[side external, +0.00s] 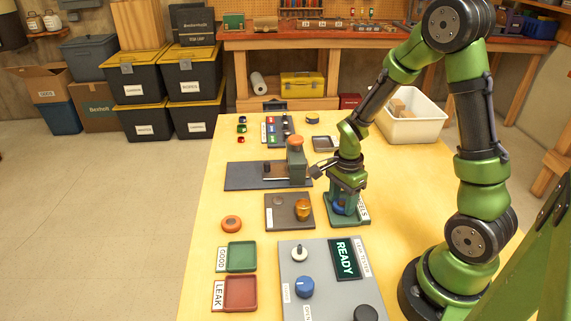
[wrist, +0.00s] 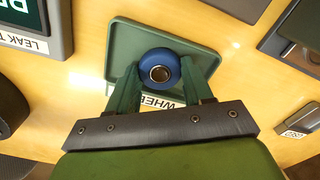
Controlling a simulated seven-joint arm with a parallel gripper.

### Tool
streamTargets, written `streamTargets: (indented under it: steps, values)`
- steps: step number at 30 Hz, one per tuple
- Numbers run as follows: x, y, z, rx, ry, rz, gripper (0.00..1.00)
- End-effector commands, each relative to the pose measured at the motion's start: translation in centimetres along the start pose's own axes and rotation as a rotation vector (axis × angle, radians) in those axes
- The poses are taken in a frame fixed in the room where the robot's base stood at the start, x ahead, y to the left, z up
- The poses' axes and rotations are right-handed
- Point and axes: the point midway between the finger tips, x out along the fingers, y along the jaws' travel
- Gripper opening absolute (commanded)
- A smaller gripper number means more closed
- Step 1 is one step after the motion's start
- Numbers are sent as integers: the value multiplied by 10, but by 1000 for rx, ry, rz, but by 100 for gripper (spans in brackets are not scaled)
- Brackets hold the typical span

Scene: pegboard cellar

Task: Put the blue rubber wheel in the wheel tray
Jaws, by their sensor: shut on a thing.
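My gripper (side external: 345,203) points down over the green wheel tray (side external: 361,220), whose label is partly hidden by it. The jaws are shut on the blue rubber wheel (wrist: 159,54), which has a dark hub with a metal ring. The wheel shows between the fingertips (wrist: 160,84) in the wrist view, inside the outline of the tray (wrist: 122,38). In the side view only a bit of the blue wheel (side external: 339,209) shows, low between the fingers. I cannot tell whether the wheel touches the tray floor.
A grey panel with a READY screen (side external: 345,259) lies in front of the tray. A brown plate with an amber part (side external: 303,209) is just left. An orange ring (side external: 231,224), a green tray (side external: 241,257) and a red tray (side external: 240,293) lie at the left. A white bin (side external: 412,127) stands behind.

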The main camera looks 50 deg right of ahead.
Motion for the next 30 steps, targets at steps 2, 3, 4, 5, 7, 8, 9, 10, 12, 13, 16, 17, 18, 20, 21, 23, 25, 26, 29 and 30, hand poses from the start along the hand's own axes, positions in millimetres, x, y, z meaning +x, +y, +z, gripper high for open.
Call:
streamTargets:
  steps: [2, 3, 4, 5, 7, 8, 9, 10, 12, 13, 16, 17, 18, 20, 21, 23, 25, 26, 29, 30]
  values:
    - [0, 0, 0, 0, 0, 0, 22]
    - [0, 0, 0, 0, 0, 0, 22]
    - [0, 0, 0, -1, 0, 0, 22]
    - [1, 0, 0, -1, 0, 1, 22]
    - [4, 0, 0, -1, 1, 1, 22]
    - [3, 0, 0, -1, 1, 0, 55]
    - [3, 0, 0, -1, 0, 0, 61]
    - [3, 0, 0, -1, 0, 0, 66]
    - [3, 0, 0, -1, 0, 0, 76]
    - [3, 0, 0, -1, 0, 0, 76]
    - [3, 0, 0, -1, 0, 0, 76]
    - [3, 0, 0, -1, 0, 0, 76]
    - [3, 0, 0, -1, 0, 0, 76]
    - [2, 0, 0, -1, 0, 0, 76]
    - [1, 0, 0, -1, 0, -1, 76]
    - [-3, 0, 0, 0, 0, -2, 76]
    - [-11, -1, 0, -1, 1, -4, 76]
    - [-16, -1, 0, -2, 1, -5, 76]
    - [-36, -1, 0, -2, 0, -8, 76]
    - [-45, -2, 0, -2, 1, -8, 76]
